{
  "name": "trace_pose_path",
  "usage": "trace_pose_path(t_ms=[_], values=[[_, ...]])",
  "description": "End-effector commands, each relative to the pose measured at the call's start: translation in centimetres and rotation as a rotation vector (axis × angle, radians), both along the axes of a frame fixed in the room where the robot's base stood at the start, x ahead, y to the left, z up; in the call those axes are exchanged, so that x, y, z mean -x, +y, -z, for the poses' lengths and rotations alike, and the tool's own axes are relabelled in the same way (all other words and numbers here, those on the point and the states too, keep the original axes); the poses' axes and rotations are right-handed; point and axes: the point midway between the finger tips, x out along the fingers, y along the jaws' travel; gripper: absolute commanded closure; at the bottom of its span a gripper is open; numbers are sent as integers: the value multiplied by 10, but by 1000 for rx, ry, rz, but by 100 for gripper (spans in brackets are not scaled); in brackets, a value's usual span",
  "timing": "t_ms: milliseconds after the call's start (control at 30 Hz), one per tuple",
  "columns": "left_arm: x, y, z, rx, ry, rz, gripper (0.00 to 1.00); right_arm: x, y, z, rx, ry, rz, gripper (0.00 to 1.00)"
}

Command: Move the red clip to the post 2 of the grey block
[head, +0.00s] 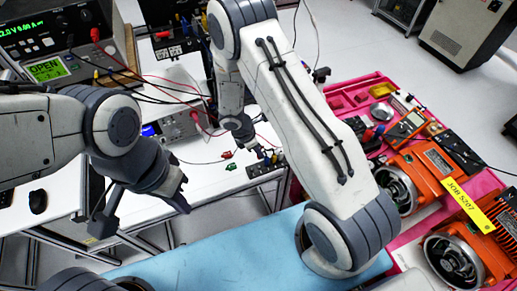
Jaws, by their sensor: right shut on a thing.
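A small red clip (227,155) shows on the white bench, with a lead running to it from the left. A green clip (231,167) lies just below it. A small dark grey block (265,168) with coloured posts stands to their right at the bench edge; its post numbers are too small to read. My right gripper (253,147) is over the bench just above and left of the block. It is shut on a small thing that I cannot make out. My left gripper (146,211) is open and empty, in front of the bench and well away from the clips.
A bench supply (180,127) and a meter (47,70) stand on the bench at the left and back, with loose red and black leads. My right arm hides part of the bench. A pink mat (352,100) at right carries orange motors (412,165) and tools.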

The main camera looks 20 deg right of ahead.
Motion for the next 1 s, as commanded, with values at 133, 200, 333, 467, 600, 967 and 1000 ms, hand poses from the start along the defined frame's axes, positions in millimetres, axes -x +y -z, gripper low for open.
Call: trace_pose_path(t_ms=[133,200,333,467,600,967,1000], values=[[0,0,11,0,0,-1,100,0,0,13,0,0,1,100],[0,0,14,0,0,-2,100,0,0,18,0,0,1,100],[0,0,21,0,0,-3,100,-1,0,27,0,0,1,100],[0,0,28,0,0,-4,100,-1,0,36,0,-1,2,100],[0,0,38,0,1,-6,100,-1,0,46,0,-1,2,100],[0,0,53,0,1,-9,100,-1,0,62,0,-1,2,100],[0,0,54,0,1,-9,100,-1,0,62,0,-1,2,100]])
